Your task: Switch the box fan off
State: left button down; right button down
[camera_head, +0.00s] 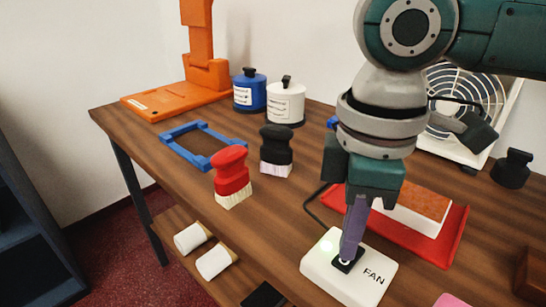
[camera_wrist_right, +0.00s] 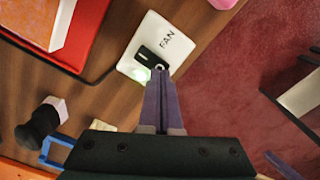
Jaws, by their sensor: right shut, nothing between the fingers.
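The white switch box marked FAN (camera_head: 372,283) sits near the front edge of the table, with a black rocker (camera_head: 346,262) and a lit green lamp (camera_head: 327,245). In the right wrist view the box (camera_wrist_right: 172,30), rocker and green glow also show. My right gripper (camera_head: 348,258) points down with its purple fingers shut and empty, the tips at the rocker. I cannot tell for sure whether they touch it. The box fan (camera_head: 445,122) stands at the back right, partly hidden by my right arm. My left gripper is not in view.
A red tray (camera_head: 452,238) with an orange-topped block (camera_head: 420,205) lies behind the box. Red (camera_head: 231,172) and black (camera_head: 276,147) brushes, a blue frame (camera_head: 170,142) and two canisters stand left. White rolls (camera_head: 213,262) lie on a lower shelf.

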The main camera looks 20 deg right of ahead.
aim_at(343, 262)
jog(key=shift+f+b, duration=0.4)
jog(key=shift+f, duration=0.6)
jog(key=shift+r, duration=0.1)
dwell(0.3)
notch_tip(343, 262, up, 7)
jog(key=p, duration=0.9)
jog(key=shift+a, duration=0.1)
